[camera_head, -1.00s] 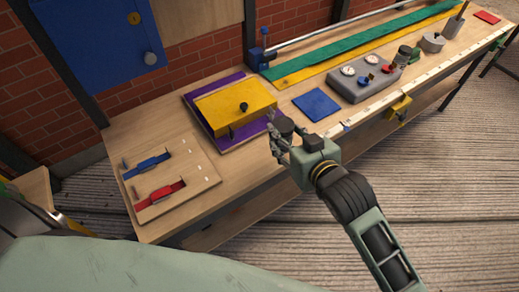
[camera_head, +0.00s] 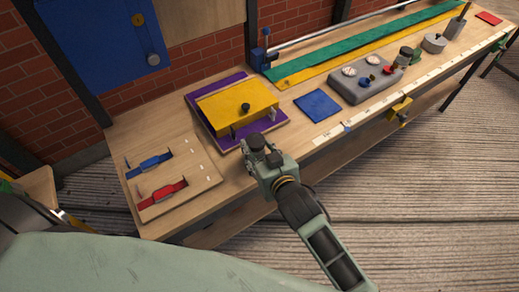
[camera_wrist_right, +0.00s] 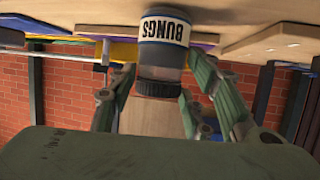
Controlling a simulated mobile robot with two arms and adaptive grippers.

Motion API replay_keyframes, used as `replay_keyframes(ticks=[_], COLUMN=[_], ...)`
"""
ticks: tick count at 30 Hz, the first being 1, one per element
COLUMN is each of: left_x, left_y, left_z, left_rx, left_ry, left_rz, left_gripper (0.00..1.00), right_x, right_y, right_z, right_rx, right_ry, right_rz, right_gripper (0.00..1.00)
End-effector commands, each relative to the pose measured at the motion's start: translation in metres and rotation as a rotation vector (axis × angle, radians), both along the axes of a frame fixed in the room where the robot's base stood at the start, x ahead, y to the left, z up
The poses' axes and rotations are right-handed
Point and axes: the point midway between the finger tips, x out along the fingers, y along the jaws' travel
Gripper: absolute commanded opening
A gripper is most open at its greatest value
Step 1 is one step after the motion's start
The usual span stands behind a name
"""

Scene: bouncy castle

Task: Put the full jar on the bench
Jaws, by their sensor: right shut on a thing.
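My right gripper (camera_head: 262,152) is over the front part of the bench (camera_head: 215,207), in front of the yellow box. It is shut on a jar with a dark lid (camera_head: 256,142). The right wrist view is upside down; there the jar (camera_wrist_right: 162,52) is between the two fingers, with a dark lid and a white label reading BUNGS. Clear grey-blue wall shows by the label, but I cannot tell the contents. Whether the jar's base touches the bench is hidden in the head view. My left gripper is not in view.
A yellow box (camera_head: 235,107) on a purple mat (camera_head: 270,136) stands just behind the gripper. A board with blue and red clamps (camera_head: 172,175) lies to the left. A blue square (camera_head: 318,105) and a grey gauge block (camera_head: 360,85) are to the right. Bare wood shows between them.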

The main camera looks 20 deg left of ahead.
Motion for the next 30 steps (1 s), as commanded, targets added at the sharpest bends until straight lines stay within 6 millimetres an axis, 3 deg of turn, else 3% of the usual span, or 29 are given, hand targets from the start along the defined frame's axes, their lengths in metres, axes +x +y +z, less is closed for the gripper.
replay_keyframes(ticks=[4, 5, 11, 22, 30], left_x=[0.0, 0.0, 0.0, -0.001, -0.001], left_y=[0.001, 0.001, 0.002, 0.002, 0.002], left_z=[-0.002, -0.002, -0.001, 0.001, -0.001], left_rx=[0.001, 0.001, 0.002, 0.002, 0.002], left_ry=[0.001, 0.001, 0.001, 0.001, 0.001], left_rz=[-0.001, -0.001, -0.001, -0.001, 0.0], left_gripper=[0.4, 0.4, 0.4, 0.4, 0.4], right_x=[0.0, 0.0, 0.0, 0.0, -0.025], right_y=[0.0, 0.0, 0.0, 0.0, -0.022], right_z=[-0.002, -0.003, -0.002, 0.002, 0.013], right_rx=[0.001, -0.001, 0.0, 0.0, 0.0], right_ry=[-0.002, 0.001, 0.0, -0.001, 0.0], right_rz=[0.0, 0.0, 0.0, 0.0, 0.0], right_gripper=[0.11, 0.46, 0.64, 0.64, 0.64])
